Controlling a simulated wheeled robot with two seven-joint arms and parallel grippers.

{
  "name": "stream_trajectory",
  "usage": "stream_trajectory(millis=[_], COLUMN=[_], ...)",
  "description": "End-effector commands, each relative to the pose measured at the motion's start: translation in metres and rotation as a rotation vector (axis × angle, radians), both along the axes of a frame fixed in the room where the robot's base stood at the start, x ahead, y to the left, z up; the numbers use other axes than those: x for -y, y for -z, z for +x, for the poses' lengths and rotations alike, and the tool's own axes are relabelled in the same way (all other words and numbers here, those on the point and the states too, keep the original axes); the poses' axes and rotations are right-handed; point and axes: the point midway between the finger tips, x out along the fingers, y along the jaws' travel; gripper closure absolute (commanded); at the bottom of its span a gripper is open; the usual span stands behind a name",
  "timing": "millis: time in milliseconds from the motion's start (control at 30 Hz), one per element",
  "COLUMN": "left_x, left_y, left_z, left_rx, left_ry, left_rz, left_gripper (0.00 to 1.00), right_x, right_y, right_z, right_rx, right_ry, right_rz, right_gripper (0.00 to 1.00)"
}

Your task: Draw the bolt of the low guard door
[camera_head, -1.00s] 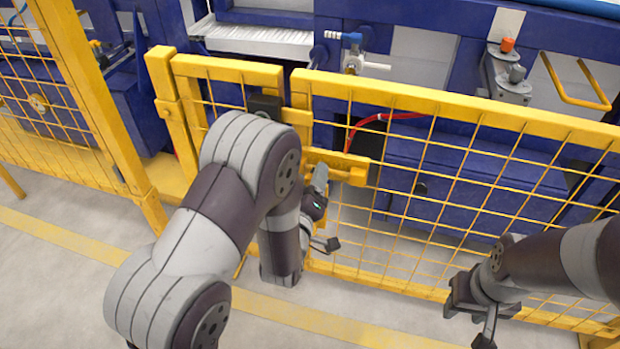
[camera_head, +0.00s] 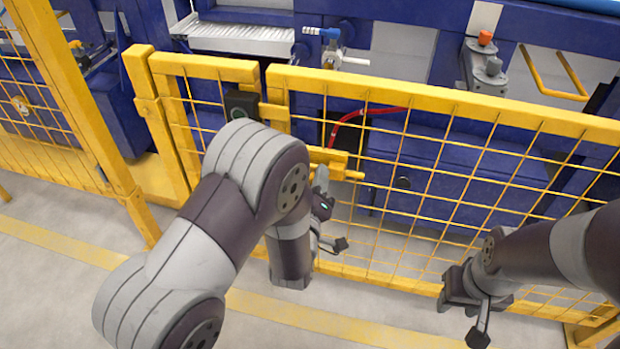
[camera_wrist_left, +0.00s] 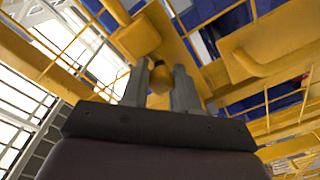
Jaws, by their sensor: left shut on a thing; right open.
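The low guard door (camera_head: 440,105) is a yellow frame with wire mesh, seen in the head view beside a short yellow fence panel (camera_head: 205,68). Its yellow bolt (camera_head: 354,175) lies level at the door's left edge, with its right end sticking out past the yellow mounting plate (camera_head: 330,157). My left gripper (camera_head: 321,180) is at the bolt, partly hidden by my arm. In the left wrist view its fingers (camera_wrist_left: 161,85) are shut on the yellow bolt knob (camera_wrist_left: 159,77). My right gripper (camera_head: 465,290) is open and empty, in front of the door's lower mesh.
A black box (camera_head: 241,104) sits at the gap between panel and door. Behind the door are blue machinery (camera_head: 450,165), a red hose (camera_head: 350,117), a valve with a blue handle (camera_head: 322,32) and an orange-topped grey unit (camera_head: 484,65). The floor in front is clear.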

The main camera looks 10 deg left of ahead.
Motion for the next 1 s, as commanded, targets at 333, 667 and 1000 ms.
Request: stream_trajectory(millis=[333, 667, 1000], left_x=[0.003, 0.003, 0.006], left_y=[0.000, 0.000, 0.002], left_z=[0.000, -0.015, -0.093], left_rx=[-0.001, -0.001, -0.003], left_ry=[0.011, 0.010, 0.017], left_rz=[0.000, 0.000, 0.001], left_gripper=[0.45, 0.45, 0.45], right_x=[0.000, 0.000, 0.000], right_y=[0.000, 0.000, 0.005], right_z=[0.000, 0.000, 0.000], right_rx=[0.000, 0.000, 0.000], right_ry=[0.000, 0.000, 0.000], right_rz=[0.000, 0.000, 0.000], right_gripper=[0.57, 0.57, 0.57])
